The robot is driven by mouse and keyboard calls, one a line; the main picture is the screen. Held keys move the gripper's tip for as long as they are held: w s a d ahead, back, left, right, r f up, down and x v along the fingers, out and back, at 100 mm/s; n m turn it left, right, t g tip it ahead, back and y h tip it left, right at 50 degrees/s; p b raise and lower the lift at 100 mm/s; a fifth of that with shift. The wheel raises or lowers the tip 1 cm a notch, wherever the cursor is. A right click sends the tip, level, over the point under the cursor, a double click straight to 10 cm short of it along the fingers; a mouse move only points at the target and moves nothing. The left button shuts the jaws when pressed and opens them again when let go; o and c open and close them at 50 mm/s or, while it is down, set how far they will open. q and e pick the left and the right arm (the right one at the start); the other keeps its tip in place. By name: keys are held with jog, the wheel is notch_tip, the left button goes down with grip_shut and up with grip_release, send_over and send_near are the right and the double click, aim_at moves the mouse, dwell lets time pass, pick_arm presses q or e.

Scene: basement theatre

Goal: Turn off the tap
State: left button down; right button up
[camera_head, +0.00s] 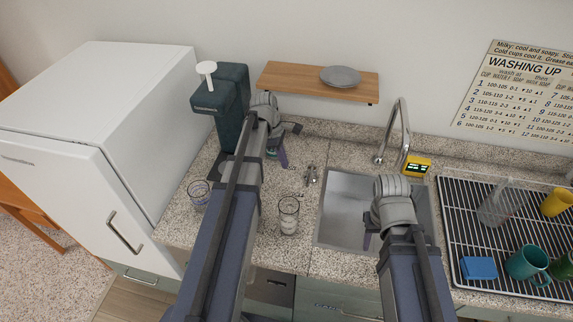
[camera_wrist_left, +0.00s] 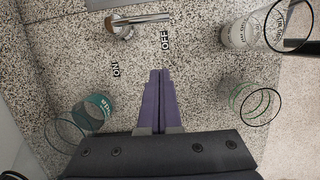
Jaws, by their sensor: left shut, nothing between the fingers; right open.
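The tap's curved metal spout (camera_head: 404,125) stands behind the sink (camera_head: 345,190); I see no water stream, though my right arm hides part of the basin. The small chrome tap lever (camera_head: 311,176) is on the counter left of the sink. In the left wrist view the lever (camera_wrist_left: 140,22) has its free end beside the OFF label (camera_wrist_left: 165,40); the ON label (camera_wrist_left: 116,69) lies apart from it. My left gripper (camera_head: 284,155) is shut and empty, left of the lever; its fingertips (camera_wrist_left: 159,72) are apart from it. My right gripper (camera_head: 367,241) is open over the sink.
Glasses stand on the counter: one with pale print (camera_head: 288,216), a clear one (camera_head: 199,194) and a teal-marked one (camera_wrist_left: 98,110). A dark green machine (camera_head: 222,105) and a fridge (camera_head: 95,100) are left. A loaded drying rack (camera_head: 470,230) is right. A yellow box (camera_head: 417,167) is by the spout.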

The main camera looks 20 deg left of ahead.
aim_at(310, 176)
pick_arm(q)
jog(key=b+x, duration=0.6)
jog(key=x, duration=0.2)
jog(key=shift+f+b, duration=0.1)
jog(key=shift+b, duration=0.3)
pick_arm(e)
notch_tip(310, 176, down, 8)
jog(key=shift+r, duration=0.1)
pick_arm(q)
jog(key=d, duration=0.1)
jog(key=d+r+p, duration=0.1)
jog(key=d, duration=0.1)
jog(key=shift+w+r, duration=0.25)
pick_arm(e)
jog(key=shift+r, duration=0.65)
pick_arm(q)
jog(key=shift+w+d, duration=0.1)
jog(key=shift+d, duration=0.35)
jog(key=shift+d+r+p, duration=0.1)
jog(key=shift+d+p, duration=0.2)
jog(key=shift+d, duration=0.35)
pick_arm(e)
jog(key=shift+a+r, duration=0.1)
jog(key=shift+r, duration=0.05)
